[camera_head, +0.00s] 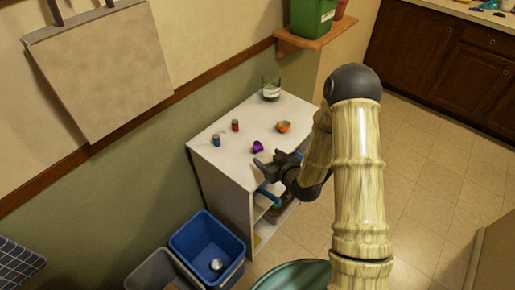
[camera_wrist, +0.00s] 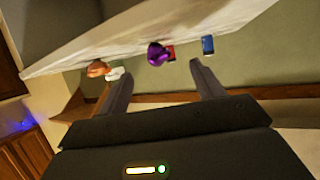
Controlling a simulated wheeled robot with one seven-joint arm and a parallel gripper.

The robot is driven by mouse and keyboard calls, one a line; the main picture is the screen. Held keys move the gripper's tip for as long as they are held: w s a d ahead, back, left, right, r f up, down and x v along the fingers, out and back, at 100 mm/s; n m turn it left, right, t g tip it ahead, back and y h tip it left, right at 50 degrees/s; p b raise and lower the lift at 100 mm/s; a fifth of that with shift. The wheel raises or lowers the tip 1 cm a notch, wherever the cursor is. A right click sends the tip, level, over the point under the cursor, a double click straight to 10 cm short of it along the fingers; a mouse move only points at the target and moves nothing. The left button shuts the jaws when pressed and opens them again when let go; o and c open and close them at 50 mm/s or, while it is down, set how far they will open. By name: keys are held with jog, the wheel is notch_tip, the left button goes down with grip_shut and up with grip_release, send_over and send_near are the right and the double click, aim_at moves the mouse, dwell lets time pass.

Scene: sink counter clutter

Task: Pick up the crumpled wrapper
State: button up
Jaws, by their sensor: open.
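A small purple, crumpled-looking item (camera_head: 257,147), which seems to be the wrapper, lies on the white cabinet top near its front edge. It also shows in the wrist view (camera_wrist: 157,54), beyond the fingertips and roughly between them. My gripper (camera_head: 266,168) is open and empty, just off the front edge of the cabinet, close to the purple item but apart from it. In the wrist view my gripper's two fingers (camera_wrist: 161,70) are spread wide with nothing between them.
The white cabinet top (camera_head: 222,160) also holds a blue can (camera_head: 217,140), a red can (camera_head: 235,125), an orange item (camera_head: 283,127) and a glass jar (camera_head: 271,88). A blue bin (camera_head: 208,247) stands below at the left. A wooden shelf (camera_head: 312,40) with a green container is behind.

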aim_at(261, 151)
jog(key=shift+x, duration=1.15)
jog(key=shift+p+x, duration=0.75)
jog(key=shift+x, duration=1.9)
jog(key=shift+d, duration=0.15)
jog(key=shift+c, duration=0.5)
jog(key=c, duration=1)
